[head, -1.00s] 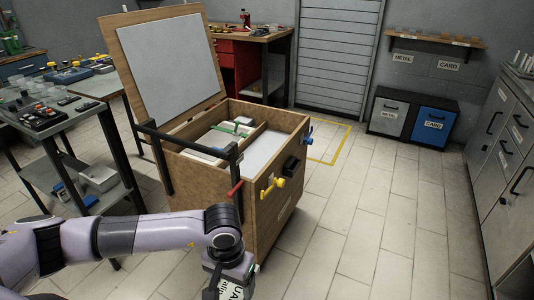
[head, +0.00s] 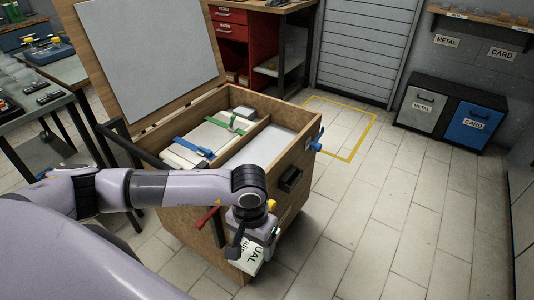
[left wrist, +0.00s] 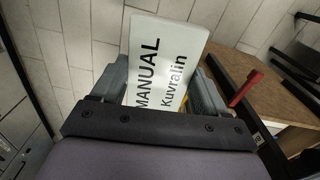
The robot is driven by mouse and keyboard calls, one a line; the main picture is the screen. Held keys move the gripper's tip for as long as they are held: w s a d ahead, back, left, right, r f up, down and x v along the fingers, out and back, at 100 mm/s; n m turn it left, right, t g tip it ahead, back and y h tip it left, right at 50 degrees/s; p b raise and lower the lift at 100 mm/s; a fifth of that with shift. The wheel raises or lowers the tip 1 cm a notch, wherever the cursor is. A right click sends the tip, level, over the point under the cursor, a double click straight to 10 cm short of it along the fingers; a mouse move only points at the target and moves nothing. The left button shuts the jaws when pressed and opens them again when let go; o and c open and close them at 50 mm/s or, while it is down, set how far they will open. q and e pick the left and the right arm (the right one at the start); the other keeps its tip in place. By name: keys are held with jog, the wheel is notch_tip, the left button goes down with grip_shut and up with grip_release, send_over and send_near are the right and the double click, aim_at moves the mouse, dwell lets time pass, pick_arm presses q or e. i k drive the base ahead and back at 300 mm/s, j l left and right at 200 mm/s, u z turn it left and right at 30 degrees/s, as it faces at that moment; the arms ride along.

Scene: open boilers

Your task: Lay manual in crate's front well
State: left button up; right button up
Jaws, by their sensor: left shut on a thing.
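My left gripper (head: 255,240) is shut on a white manual (head: 252,262), held in the air outside the crate's near side, below its rim. In the left wrist view, the manual (left wrist: 165,62) stands between the two fingers, with "MANUAL Kuvralin" in black print. The wooden crate (head: 190,228) is open, its lid (head: 150,60) tilted up. A wooden divider splits it into two wells. The right-hand well (head: 270,148) shows a bare pale floor. The left-hand well holds a pale item (head: 205,138) with blue and green straps. My forearm hides part of the crate. My right gripper is out of view.
A red handle (head: 207,217) and a dark post (head: 217,225) stand at the crate's near side. A blue latch (head: 317,139) and black handle (head: 290,179) are on its right face. A cluttered cart (head: 45,115) stands left. The tiled floor to the right is clear.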

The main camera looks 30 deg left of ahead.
aim_at(257, 165)
jog(key=i+l+u, duration=0.15)
jog(key=i, duration=0.85)
jog(key=i+l+u, duration=0.1)
jog(key=i+u, duration=0.2)
jog(key=i, duration=0.15)
jog(key=i+l+u, duration=0.3)
jog(key=i, duration=0.15)
jog(key=j, duration=0.05)
